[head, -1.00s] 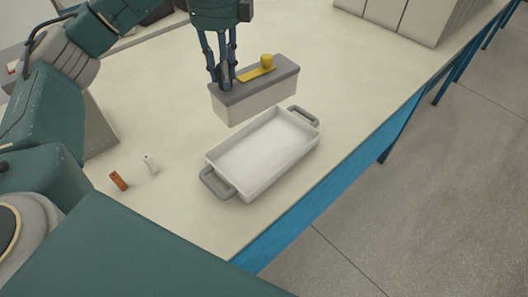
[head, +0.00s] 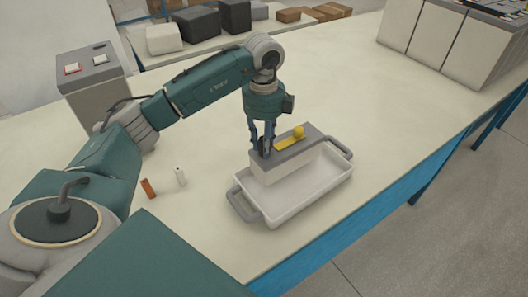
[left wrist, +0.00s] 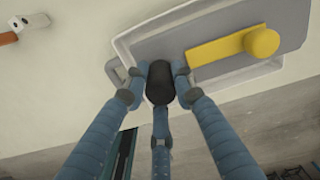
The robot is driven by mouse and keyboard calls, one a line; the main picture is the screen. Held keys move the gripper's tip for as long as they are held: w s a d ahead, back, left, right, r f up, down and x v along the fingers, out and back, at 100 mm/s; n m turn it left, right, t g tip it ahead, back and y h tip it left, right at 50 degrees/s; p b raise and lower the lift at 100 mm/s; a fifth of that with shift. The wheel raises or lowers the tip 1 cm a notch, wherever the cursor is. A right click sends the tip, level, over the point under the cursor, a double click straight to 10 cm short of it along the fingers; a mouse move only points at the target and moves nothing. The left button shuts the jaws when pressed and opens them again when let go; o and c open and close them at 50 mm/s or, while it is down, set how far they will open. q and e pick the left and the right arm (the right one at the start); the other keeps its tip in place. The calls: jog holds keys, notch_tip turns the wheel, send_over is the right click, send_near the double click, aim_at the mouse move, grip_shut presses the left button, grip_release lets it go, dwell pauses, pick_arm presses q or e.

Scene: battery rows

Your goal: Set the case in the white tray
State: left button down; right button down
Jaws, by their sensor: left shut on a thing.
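The case (head: 290,158) has a white body, a grey lid and a yellow bar with a round knob (head: 298,132) on top. It is upright over the back-left part of the white tray (head: 297,206); I cannot tell whether its base touches the tray floor. The tray has a grey handle at each end. My left gripper (head: 263,150) is shut on a dark post on the case's lid. In the left wrist view its fingers (left wrist: 158,84) close around this black post, and the tray rim shows beyond the lid (left wrist: 220,72). My right gripper is not in view.
A grey box with switches (head: 90,75) is at the left. Large white cases (head: 440,42) stand at the back right. The bench's right edge lies close to the tray.

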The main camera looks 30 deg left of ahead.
pick_arm(q)
notch_tip(320, 180, down, 4)
jog(key=shift+r+p, duration=0.25)
jog(key=shift+p, duration=0.05)
jog(key=shift+f, duration=0.1)
jog(key=shift+f, duration=0.1)
jog(key=c, duration=1.4)
grip_release()
